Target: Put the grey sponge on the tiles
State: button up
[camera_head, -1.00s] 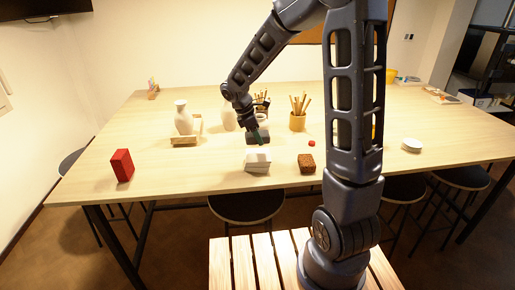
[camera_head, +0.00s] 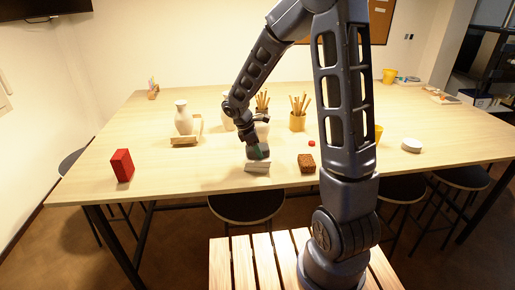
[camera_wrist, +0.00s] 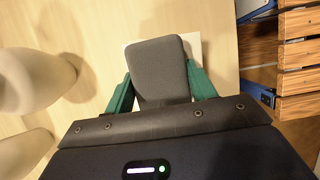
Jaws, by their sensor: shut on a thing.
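The grey sponge (camera_wrist: 160,68) is a dark, rounded block, held between the two green fingers of my gripper (camera_wrist: 160,90) in the wrist view. The white tiles (camera_head: 257,167) lie stacked near the front edge of the table in the head view. A pale edge of the tiles (camera_wrist: 194,42) shows beyond the sponge in the wrist view. My gripper (camera_head: 258,152) is directly over the tiles and covers part of them. I cannot tell whether the sponge touches the tiles.
A brown speckled block (camera_head: 306,162) stands close to the right of the tiles. A red block (camera_head: 122,165) is at far left. Behind are a white vase (camera_head: 183,118) and a pot of sticks (camera_head: 298,122). The table between red block and tiles is clear.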

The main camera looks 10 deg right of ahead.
jog(key=o, duration=1)
jog(key=shift+f, duration=0.1)
jog(key=shift+c, duration=0.2)
jog(key=v, duration=1.2)
jog(key=s+d+r+m+t+y, duration=0.2)
jog(key=s+d+r+m, duration=0.3)
jog(key=s+d+m, duration=0.4)
jog(key=s+d+r+m+t+y, duration=0.2)
jog(key=s+d+r+m, duration=0.3)
jog(key=s+d+m, duration=0.4)
jog(key=shift+s+d+r+t, duration=0.3)
jog(key=shift+s+d, duration=0.7)
jog(key=shift+s, duration=0.55)
